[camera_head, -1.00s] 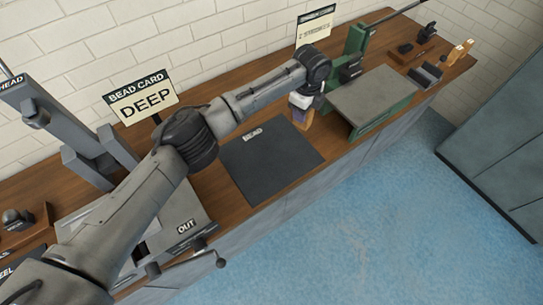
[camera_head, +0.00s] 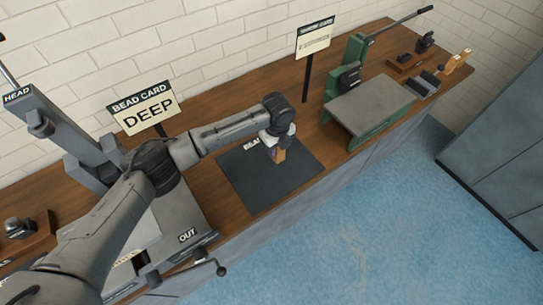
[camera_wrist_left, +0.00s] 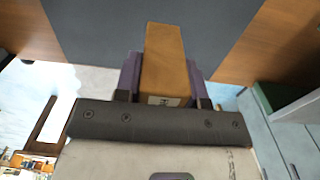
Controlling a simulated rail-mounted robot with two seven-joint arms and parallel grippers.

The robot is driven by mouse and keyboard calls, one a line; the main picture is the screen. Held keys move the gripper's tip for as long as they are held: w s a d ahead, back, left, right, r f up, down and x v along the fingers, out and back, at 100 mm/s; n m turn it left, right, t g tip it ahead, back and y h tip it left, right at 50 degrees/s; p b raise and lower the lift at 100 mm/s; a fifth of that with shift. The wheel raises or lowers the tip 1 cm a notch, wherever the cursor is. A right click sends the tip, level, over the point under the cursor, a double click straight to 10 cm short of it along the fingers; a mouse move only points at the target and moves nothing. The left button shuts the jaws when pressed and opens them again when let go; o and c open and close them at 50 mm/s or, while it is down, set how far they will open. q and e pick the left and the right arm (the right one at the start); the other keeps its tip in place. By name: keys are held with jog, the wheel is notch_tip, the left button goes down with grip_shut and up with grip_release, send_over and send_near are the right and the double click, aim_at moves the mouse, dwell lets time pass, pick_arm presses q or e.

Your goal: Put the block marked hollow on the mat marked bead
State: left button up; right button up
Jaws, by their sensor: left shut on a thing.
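The dark grey mat marked bead (camera_head: 255,185) lies flat on the wooden bench, its label partly covered by my arm. My left gripper (camera_head: 278,153) is over the mat and shut on an orange-brown wooden block (camera_head: 279,156). In the left wrist view the block (camera_wrist_left: 164,62) stands between the two dark fingers (camera_wrist_left: 164,85), with the mat (camera_wrist_left: 110,30) beyond it. A small pale label shows on the block, but I cannot read it. I cannot tell whether the block touches the mat. My right gripper is not in view.
A card reading "BEAD CARD DEEP" (camera_head: 143,108) stands behind the mat. A grey machine with an "OUT" label (camera_head: 187,236) and a crank is to the left. A green press with a grey plate (camera_head: 369,105) is to the right, with tools beyond.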

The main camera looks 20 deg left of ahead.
pick_arm(q)
jog(key=shift+s+a+f, duration=0.5)
jog(key=shift+s+a, duration=0.1)
jog(key=shift+f+b, duration=0.5)
jog(key=shift+f, duration=1.45)
jog(key=shift+f, duration=0.2)
jog(key=o, duration=1)
jog(key=shift+c, duration=0.2)
notch_tip(320, 180, up, 10)
jog(key=shift+r+p, duration=0.25)
jog(key=shift+p, duration=0.75)
jog(key=shift+r, duration=0.95)
